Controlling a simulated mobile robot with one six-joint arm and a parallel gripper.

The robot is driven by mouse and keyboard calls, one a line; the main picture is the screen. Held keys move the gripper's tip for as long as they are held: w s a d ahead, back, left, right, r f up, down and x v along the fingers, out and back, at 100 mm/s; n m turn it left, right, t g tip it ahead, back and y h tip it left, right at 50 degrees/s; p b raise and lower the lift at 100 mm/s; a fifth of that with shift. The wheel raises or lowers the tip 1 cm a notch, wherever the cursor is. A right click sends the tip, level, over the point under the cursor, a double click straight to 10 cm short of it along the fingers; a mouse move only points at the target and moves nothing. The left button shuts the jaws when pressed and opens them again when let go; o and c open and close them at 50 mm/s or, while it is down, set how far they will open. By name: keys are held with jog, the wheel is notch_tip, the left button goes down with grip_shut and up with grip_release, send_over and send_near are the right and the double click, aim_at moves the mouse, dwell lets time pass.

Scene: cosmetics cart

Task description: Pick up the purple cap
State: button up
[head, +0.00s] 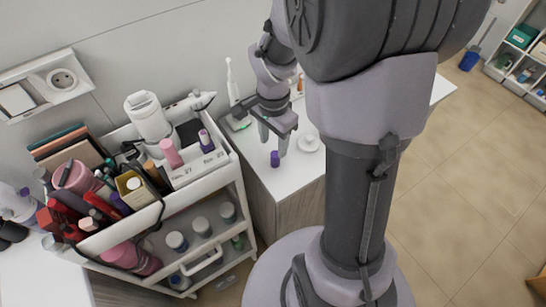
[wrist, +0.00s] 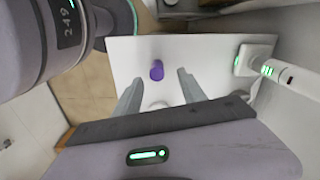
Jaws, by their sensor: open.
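The purple cap (head: 275,158) stands on the white cabinet top, close to its front edge. It also shows in the wrist view (wrist: 156,70), on the white surface ahead of my fingertips and roughly between their lines. My gripper (head: 273,145) points down over the cabinet top. In the wrist view its two fingers (wrist: 158,82) are spread apart with nothing between them. The cap appears apart from both fingers. The exact height of the fingertips above the surface cannot be told.
The white cabinet top (head: 262,172) also holds a small white round item (head: 308,142) and an electric toothbrush (head: 232,82), which stands in the wrist view (wrist: 290,75) at the right. A crowded cosmetics cart (head: 238,185) stands at the left. Clear surface surrounds the cap.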

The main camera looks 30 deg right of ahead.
aim_at(276, 153)
jog(key=f+b, duration=0.1)
jog(key=f, duration=0.2)
jog(key=f+b, duration=0.1)
jog(key=f, duration=0.1)
jog(key=shift+s+d+f+b, duration=0.2)
jog(key=shift+s+d+b, duration=0.05)
jog(key=shift+b, duration=0.1)
jog(key=shift+r, duration=0.15)
jog(key=shift+c, duration=0.2)
grip_shut()
jog(key=shift+r, duration=0.15)
